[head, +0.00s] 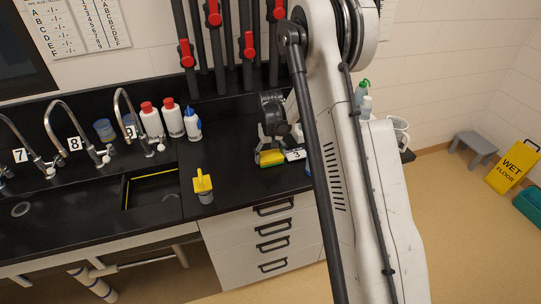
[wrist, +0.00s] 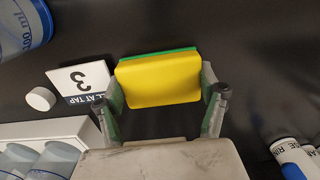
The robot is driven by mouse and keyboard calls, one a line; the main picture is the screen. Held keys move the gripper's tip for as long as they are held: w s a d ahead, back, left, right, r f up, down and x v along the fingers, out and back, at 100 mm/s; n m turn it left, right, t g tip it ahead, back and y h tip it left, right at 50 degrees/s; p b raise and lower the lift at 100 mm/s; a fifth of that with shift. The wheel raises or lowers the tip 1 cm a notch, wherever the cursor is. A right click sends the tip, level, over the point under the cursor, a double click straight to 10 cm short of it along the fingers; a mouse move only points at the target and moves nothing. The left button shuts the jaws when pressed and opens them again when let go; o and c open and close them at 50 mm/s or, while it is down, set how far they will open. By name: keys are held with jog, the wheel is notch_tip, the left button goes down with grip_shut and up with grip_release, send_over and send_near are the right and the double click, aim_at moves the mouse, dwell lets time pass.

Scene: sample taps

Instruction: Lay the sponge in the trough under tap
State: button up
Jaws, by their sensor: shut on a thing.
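A yellow and green sponge (head: 271,158) is at the tip of my gripper (head: 270,146), low over the black bench in the head view. In the wrist view the sponge (wrist: 158,80) lies between the two fingers of my gripper (wrist: 162,94), its yellow face towards the camera and a green edge behind. My gripper is shut on it. I cannot tell whether the sponge touches the bench. Black troughs are sunk in the bench under the taps at the left; the one by tap 9 (head: 125,103) has a yellow-lined rim (head: 124,194).
A card marked 3 (wrist: 82,82) lies beside the sponge. Taps 7 and 8 (head: 67,125) are further left. A white rack with cups (wrist: 45,150) is near my gripper.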

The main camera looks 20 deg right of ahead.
jog(key=shift+f, duration=0.15)
jog(key=o, duration=1.3)
